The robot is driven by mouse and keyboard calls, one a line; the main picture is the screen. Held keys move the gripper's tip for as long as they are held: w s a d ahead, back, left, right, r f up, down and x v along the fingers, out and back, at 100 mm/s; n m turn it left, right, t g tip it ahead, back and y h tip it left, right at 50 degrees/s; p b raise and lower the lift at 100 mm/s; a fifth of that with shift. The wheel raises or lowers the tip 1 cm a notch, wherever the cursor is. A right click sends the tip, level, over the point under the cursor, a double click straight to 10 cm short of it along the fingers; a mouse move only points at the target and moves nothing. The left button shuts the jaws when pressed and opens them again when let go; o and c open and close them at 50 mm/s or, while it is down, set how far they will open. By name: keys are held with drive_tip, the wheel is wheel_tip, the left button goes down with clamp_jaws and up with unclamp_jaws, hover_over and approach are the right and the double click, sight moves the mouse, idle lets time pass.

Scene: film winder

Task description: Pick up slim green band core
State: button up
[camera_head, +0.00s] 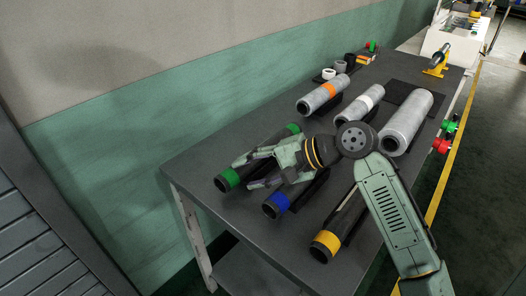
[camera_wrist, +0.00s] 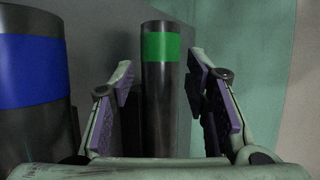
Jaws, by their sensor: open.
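The slim green band core (camera_head: 228,180) is a dark tube lying on the near left part of the grey table, with a green band at each end. My gripper (camera_head: 248,172) is open, and its middle part hides the core's middle in the head view. In the wrist view the green band core (camera_wrist: 161,85) stands between the two open fingers of my gripper (camera_wrist: 161,70).
A blue band core (camera_head: 275,205) lies close beside, under my gripper, and is large at left in the wrist view (camera_wrist: 30,75). A yellow band core (camera_head: 325,245) lies nearer the front. Grey rolls (camera_head: 322,94) lie farther back on the table (camera_head: 205,150). The green wall runs along the left.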

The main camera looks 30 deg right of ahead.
sight(239, 173)
drive_tip(key=shift+p+x, duration=0.65)
drive_tip(key=shift+x, duration=1.6)
drive_tip(key=shift+w+d, duration=0.1)
drive_tip(key=shift+c, duration=0.2)
clamp_jaws()
drive_tip(key=shift+r, duration=0.2)
